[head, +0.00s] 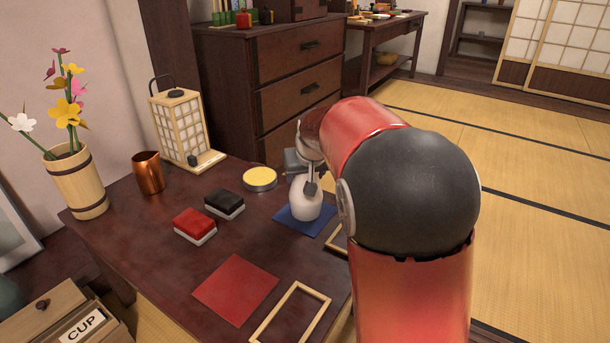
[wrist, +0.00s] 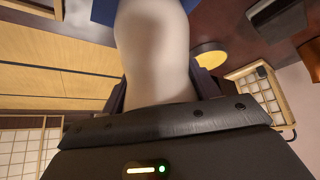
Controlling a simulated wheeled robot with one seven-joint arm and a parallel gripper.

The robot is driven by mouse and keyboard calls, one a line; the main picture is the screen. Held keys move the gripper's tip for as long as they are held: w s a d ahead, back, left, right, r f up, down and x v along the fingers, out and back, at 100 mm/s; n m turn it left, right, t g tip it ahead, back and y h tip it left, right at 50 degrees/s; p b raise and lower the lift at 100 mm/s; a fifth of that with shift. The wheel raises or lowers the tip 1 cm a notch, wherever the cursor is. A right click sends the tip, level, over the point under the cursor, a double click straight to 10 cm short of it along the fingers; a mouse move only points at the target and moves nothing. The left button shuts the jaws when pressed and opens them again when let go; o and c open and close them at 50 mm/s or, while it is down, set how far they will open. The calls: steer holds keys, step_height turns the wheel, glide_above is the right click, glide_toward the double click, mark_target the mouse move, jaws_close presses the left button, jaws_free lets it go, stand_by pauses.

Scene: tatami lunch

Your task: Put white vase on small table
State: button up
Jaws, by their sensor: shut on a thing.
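The white vase (head: 301,208) is upright over a blue square mat (head: 287,220) near the right edge of the dark small table (head: 165,248). My gripper (head: 304,184) is shut on the upper part of the vase. In the wrist view the pale vase (wrist: 155,45) fills the upper middle, with my gripper (wrist: 160,98) around it. I cannot tell whether the vase's base touches the mat. My red and black arm hides the table's right edge in the head view.
The table also holds a red square mat (head: 236,289), a wooden frame (head: 291,318), red (head: 195,222) and black (head: 224,202) blocks, a yellow-topped tin (head: 259,177), a copper cup (head: 149,173), a lantern (head: 181,125) and a flower holder (head: 77,182).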

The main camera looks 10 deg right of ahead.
steer(key=o, duration=1.7)
steer(key=p+v, duration=0.2)
steer(key=v, duration=0.9)
steer(key=s+f, duration=0.3)
steer(key=s, duration=1.1)
steer(key=s+f+g, duration=0.1)
steer(key=s+f, duration=0.2)
steer(key=s, duration=1.1)
steer(key=shift+s, duration=0.2)
steer(key=shift+r, duration=0.15)
